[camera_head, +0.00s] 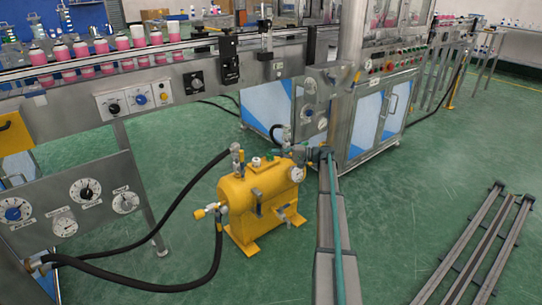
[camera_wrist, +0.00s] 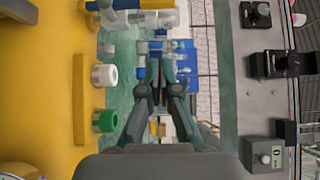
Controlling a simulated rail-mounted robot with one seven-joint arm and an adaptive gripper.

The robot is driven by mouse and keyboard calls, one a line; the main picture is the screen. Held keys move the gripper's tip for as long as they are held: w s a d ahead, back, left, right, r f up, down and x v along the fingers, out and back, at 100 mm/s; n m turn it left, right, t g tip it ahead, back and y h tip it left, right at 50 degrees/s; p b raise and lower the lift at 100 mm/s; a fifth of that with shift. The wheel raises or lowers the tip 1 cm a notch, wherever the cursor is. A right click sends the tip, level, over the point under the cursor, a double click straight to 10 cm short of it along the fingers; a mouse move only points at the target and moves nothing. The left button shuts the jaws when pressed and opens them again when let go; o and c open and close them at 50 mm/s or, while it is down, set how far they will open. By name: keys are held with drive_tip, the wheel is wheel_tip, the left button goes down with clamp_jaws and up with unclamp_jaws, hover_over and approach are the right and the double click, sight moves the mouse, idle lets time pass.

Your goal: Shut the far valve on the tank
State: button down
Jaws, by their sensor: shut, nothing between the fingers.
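The yellow tank (camera_head: 262,205) stands on the green floor. In the head view, one hose fitting (camera_head: 237,155) rises at the back of its top left, and a yellow fitting with a hose (camera_head: 207,212) sticks out at its left end. I cannot tell whether either valve is open or shut. The wrist view shows the tank's yellow side (camera_wrist: 40,90), with a white knob (camera_wrist: 104,75) and a green knob (camera_wrist: 104,121) beside it. My gripper (camera_wrist: 155,68) is shut and empty, apart from both knobs.
Black hoses (camera_head: 150,225) run from the tank to the left panel (camera_head: 85,190). A conveyor with pink bottles (camera_head: 60,52) and a steel machine cabinet (camera_head: 370,125) stand behind. Metal rails (camera_head: 480,245) lie at right. A grey panel with black knobs (camera_wrist: 265,100) is close at right in the wrist view.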

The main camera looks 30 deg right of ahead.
sight(241, 161)
drive_tip(key=w+a+b, duration=0.4)
drive_tip(key=a, duration=0.6)
drive_tip(key=shift+w+a, duration=0.15)
drive_tip(key=shift+a, duration=0.25)
drive_tip(key=shift+a, duration=0.1)
